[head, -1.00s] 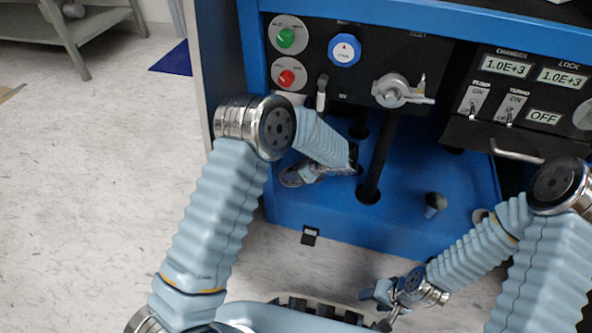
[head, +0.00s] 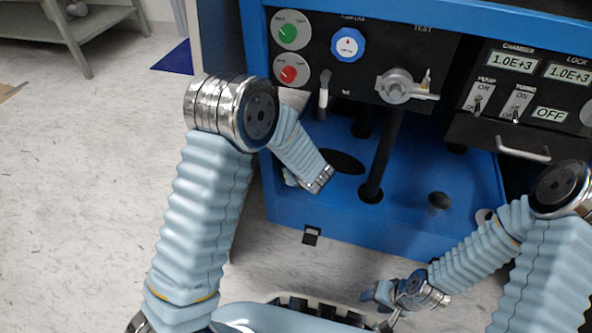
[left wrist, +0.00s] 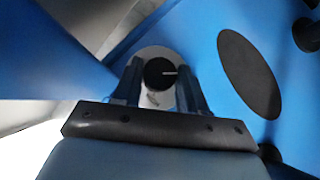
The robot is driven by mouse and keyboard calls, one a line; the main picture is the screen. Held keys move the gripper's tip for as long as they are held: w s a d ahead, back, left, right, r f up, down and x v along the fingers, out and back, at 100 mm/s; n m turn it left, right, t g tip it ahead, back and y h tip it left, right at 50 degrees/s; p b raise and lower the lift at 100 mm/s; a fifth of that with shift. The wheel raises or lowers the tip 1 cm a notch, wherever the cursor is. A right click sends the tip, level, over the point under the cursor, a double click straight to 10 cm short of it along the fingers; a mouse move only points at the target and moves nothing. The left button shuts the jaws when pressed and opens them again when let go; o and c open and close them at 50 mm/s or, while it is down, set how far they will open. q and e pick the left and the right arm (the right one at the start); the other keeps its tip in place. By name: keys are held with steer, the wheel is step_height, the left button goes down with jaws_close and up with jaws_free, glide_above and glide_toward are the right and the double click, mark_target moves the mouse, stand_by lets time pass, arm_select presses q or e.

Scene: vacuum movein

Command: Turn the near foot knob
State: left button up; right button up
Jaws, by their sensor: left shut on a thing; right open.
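The near foot knob (left wrist: 160,73) is a round black knob with a white pointer line, on a light round plate, in the left wrist view. My left gripper (left wrist: 159,88) has one finger on each side of it and is shut on it. In the head view my left wrist (head: 318,180) is low at the left of the blue cabinet, and it hides the knob and fingertips. My right gripper (head: 383,308) is open and empty, low in front of the cabinet.
Above are a green button (head: 288,33), a red button (head: 289,73), a blue dial (head: 348,45) and a silver valve handle (head: 405,87).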

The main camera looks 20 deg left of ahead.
stand_by(0.4)
arm_select(q)
steer(key=o, duration=1.1)
steer(key=shift+c, duration=0.2)
steer(key=p+v, duration=0.3)
steer(key=v, duration=1)
steer(key=shift+s+r, duration=0.3)
steer(key=shift+s, duration=0.05)
steer(key=shift+d, duration=0.1)
